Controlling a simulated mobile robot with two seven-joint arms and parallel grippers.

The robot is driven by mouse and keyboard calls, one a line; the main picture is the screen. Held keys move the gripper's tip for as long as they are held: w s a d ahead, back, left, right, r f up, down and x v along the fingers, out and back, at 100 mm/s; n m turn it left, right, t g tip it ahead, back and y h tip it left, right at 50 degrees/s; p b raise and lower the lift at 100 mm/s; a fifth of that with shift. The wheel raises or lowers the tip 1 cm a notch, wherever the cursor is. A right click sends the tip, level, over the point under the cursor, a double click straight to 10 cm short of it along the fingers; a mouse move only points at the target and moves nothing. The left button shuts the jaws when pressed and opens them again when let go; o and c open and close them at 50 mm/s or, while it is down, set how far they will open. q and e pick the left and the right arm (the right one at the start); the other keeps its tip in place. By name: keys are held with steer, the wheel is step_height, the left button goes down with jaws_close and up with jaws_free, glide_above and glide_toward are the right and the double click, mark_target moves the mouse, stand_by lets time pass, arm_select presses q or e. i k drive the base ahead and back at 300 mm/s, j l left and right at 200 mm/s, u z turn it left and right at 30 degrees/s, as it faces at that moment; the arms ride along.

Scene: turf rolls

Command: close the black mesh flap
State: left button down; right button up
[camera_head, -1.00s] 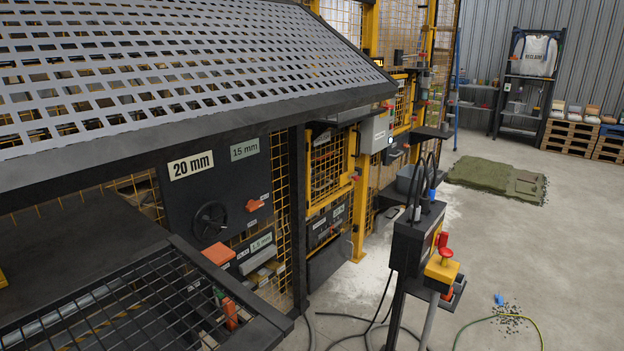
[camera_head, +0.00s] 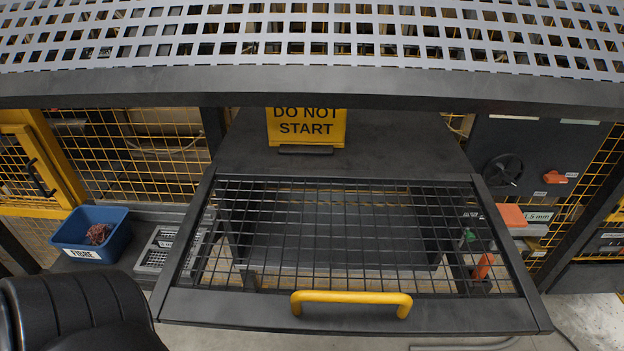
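The black mesh flap (camera_head: 330,308) fills the lower middle of the head view. It has a dark frame and a wire grid, and lies folded out toward me from the dark deck, roughly flat. Its yellow bar handle (camera_head: 351,297) is on the near edge. The opening above the deck, under the perforated hood, is uncovered. Neither of my grippers is in view.
A grey perforated hood (camera_head: 400,90) overhangs the top. A yellow "DO NOT START" sign (camera_head: 306,127) stands on the dark deck (camera_head: 390,150). A blue bin (camera_head: 92,235) is at left. A handwheel (camera_head: 503,170) and orange block (camera_head: 511,215) are at right.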

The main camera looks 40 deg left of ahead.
mark_target(330, 313)
steer(key=u, duration=1.05)
